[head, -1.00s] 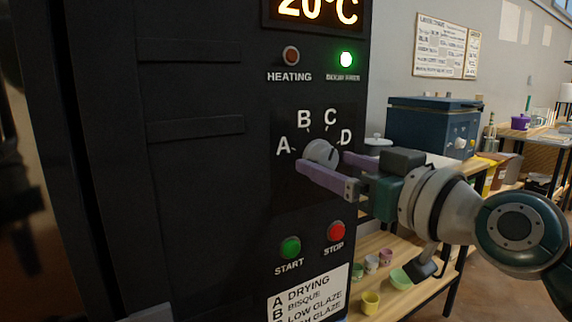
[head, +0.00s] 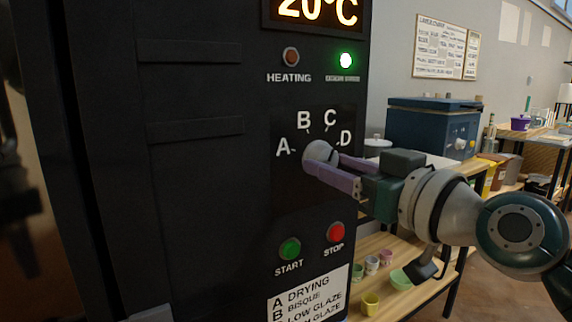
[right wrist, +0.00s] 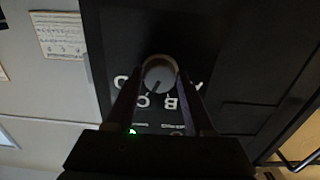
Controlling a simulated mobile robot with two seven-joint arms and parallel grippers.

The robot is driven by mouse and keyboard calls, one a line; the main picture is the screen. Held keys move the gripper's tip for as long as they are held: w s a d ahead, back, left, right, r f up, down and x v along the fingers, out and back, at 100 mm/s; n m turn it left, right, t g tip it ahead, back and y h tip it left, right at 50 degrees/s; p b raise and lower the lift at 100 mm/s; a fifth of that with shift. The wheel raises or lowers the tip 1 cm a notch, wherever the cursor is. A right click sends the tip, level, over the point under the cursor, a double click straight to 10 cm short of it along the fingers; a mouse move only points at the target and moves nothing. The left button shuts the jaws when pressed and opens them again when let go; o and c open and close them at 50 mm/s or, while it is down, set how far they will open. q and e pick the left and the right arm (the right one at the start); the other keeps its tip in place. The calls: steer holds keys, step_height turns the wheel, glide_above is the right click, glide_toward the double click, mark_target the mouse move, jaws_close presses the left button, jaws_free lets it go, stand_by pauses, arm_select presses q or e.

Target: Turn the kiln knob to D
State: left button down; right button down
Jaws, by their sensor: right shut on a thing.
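The kiln knob (head: 318,152) is a round, pale grey dial on the black kiln front, ringed by the white letters A, B, C and D. My right gripper (head: 326,160) reaches in from the right, with its purple fingers on either side of the knob, shut on it. In the right wrist view the knob (right wrist: 159,72) sits between the fingertips. There the letters appear upside down, and the knob's dark line seems to point toward C. The fingers and the viewing angle hide part of the knob in the head view. My left gripper is not in view.
Below the knob are a green START button (head: 290,249) and a red STOP button (head: 336,232). Above it are an unlit HEATING lamp (head: 291,56) and a lit green lamp (head: 346,60). A wooden shelf (head: 395,250) with small pots stands right of the kiln.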

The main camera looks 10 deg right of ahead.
steer(key=shift+m, duration=0.4)
steer(key=m, duration=0.4)
steer(key=shift+p, duration=0.4)
steer(key=m, duration=0.3)
steer(key=shift+m, duration=0.5)
steer(key=shift+c, duration=1.4)
jaws_free()
